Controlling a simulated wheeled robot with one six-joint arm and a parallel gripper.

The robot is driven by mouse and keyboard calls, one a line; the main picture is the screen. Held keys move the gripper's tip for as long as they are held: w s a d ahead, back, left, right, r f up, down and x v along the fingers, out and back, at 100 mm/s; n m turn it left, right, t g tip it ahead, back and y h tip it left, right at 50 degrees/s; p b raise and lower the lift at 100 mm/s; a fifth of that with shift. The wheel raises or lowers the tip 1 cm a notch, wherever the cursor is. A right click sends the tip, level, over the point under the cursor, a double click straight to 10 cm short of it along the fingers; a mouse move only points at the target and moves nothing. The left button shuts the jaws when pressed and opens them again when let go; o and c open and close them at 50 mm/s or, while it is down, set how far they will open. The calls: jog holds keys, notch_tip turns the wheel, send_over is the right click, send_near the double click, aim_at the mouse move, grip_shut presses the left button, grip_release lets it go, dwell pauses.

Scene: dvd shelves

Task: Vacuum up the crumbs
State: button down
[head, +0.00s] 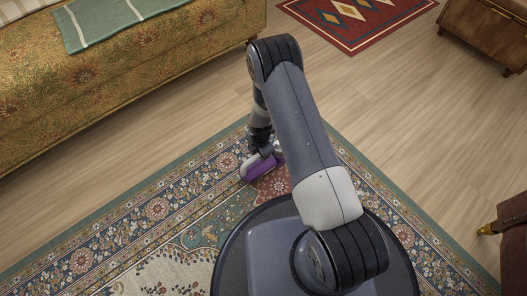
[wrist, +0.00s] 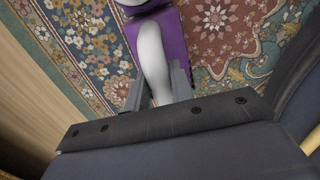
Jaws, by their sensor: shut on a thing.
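A small handheld vacuum, purple and pale grey, is held in my gripper (wrist: 158,88). In the head view the vacuum (head: 262,167) is low over the corner of the patterned rug, partly hidden by my arm. In the wrist view the vacuum (wrist: 176,45) runs up from between the two grey fingers, its pale handle in their grip and its far end cut off by the top edge. I cannot tell whether it touches the rug. No crumbs can be made out in either view.
The patterned rug (head: 158,209) with a green border lies under the vacuum on a pale wood floor (head: 420,130). A gold floral sofa (head: 130,70) with a green blanket (head: 115,18) stands at the upper left. A red rug (head: 357,15) and brown furniture (head: 487,32) are at the upper right.

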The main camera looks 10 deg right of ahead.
aim_at(254, 158)
jog(key=shift+s+a, duration=0.45)
jog(key=shift+a, duration=0.25)
jog(key=shift+s+a, duration=0.4)
jog(key=shift+a, duration=0.3)
jog(key=shift+r+p, duration=1.85)
jog(key=shift+r, duration=1.4)
